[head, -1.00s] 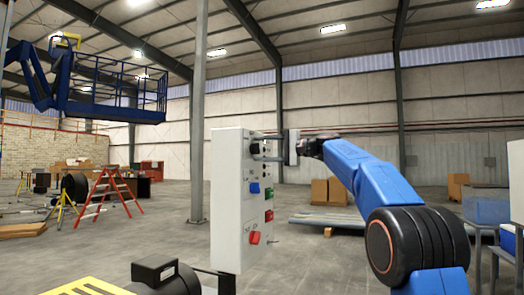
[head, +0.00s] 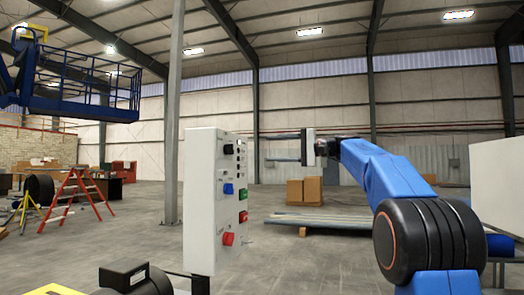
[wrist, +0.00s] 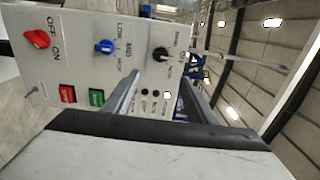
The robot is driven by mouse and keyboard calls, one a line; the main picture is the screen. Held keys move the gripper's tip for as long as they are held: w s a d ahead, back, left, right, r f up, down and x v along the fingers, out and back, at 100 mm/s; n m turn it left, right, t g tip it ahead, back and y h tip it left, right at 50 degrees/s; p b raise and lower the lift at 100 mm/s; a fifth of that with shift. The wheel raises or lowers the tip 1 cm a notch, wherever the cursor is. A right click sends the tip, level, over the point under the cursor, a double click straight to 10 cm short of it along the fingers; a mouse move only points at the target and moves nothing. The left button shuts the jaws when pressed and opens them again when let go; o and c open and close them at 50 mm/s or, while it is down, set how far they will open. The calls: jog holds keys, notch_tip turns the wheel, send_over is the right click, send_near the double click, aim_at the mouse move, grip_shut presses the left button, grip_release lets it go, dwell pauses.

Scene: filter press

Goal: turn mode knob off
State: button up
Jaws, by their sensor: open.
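The white control panel (head: 199,205) stands upright left of centre in the head view. A black knob (wrist: 160,54), the likely mode knob, is on its face; it also shows near the panel's top in the head view (head: 229,149). Small lettering surrounds it, and I cannot surely read its setting. My gripper (head: 268,148) is open and empty, to the right of the panel at about the black knob's height, with a gap between. In the wrist view, its two fingers (wrist: 162,80) point towards the black knob without touching it.
Below the black knob are a blue knob (wrist: 104,46), a green button (wrist: 97,97), a red button (wrist: 67,94) and a red OFF/ON knob (wrist: 37,39). A black motor-like unit (head: 132,278) stands low in front. Floor behind is open, with boxes (head: 304,190) farther back.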

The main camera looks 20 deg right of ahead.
jog(key=shift+v, duration=0.95)
jog(key=shift+d, duration=0.1)
jog(key=s+a+f+g+h, duration=0.1)
jog(key=s+a+f+h, duration=0.25)
jog(key=s+f, duration=0.45)
jog(key=s+a+f+n+g+h, duration=0.1)
jog(key=s+a+f+g+h, duration=0.1)
jog(key=s+a+f, duration=0.6)
jog(key=s+a+f+g+h, duration=0.15)
jog(key=s+f, duration=0.35)
jog(key=f, duration=0.6)
jog(key=s+d+f+n+h, duration=0.2)
jog(key=s+f+n+h, duration=0.1)
jog(key=s+f, duration=1)
jog(key=s+d+f+n+g+h, duration=0.1)
jog(key=s+d+f+n+h, duration=0.2)
jog(key=s+f, duration=1)
notch_tip(320, 180, down, 3)
jog(key=shift+d+f+h, duration=0.15)
jog(key=shift+d+h, duration=0.1)
jog(key=shift+h, duration=0.55)
